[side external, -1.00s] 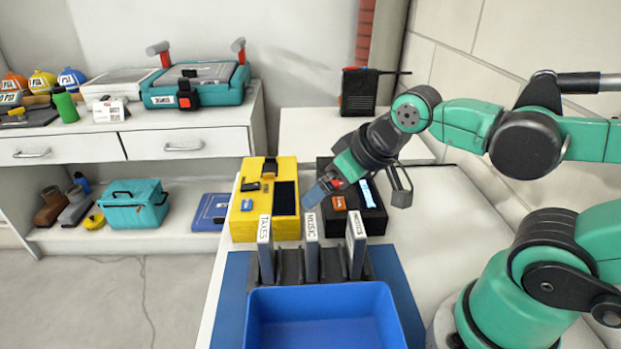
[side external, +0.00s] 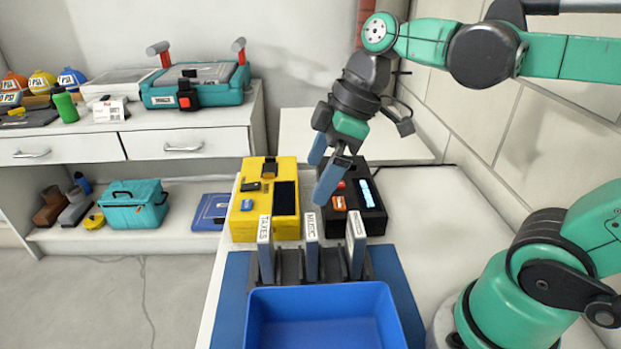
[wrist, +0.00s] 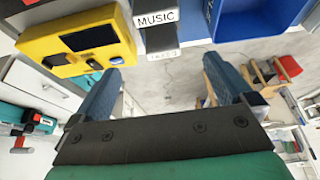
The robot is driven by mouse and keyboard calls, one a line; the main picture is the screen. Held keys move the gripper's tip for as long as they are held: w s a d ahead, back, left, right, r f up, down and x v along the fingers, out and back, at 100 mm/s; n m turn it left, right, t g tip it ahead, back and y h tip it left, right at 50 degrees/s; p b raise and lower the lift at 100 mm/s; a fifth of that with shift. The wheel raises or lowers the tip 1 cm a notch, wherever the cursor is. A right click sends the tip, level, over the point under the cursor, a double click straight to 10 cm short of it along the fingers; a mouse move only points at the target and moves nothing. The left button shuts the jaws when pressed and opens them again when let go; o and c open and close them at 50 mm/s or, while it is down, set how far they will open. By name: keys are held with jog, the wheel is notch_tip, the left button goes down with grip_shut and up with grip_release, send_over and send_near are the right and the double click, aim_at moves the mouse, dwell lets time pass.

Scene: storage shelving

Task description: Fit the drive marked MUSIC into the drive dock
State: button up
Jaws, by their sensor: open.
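The drive marked MUSIC (side external: 312,240) stands upright in the middle of a dark rack (side external: 290,265), between the TAXES drive (side external: 265,250) and a third drive (side external: 355,248) whose label is hard to read. The MUSIC label (wrist: 155,17) also shows at the top of the wrist view. My gripper (side external: 318,183) is open and empty, above and behind the MUSIC drive, with its fingers pointing down and not touching it. A black unit with a lit display (side external: 370,195) and a yellow unit (side external: 250,225) stand behind the rack; I cannot tell which is the drive dock.
A blue bin (side external: 320,310) stands in front of the rack on a blue mat (side external: 235,300). The white bench (side external: 430,200) is clear to the right of the black unit. A drawer cabinet with tool cases (side external: 195,85) stands at the left.

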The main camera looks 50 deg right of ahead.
aim_at(314, 226)
notch_tip(314, 226, down, 8)
jog(key=shift+r, duration=0.1)
jog(key=shift+x, duration=2.75)
jog(key=c, duration=1.3)
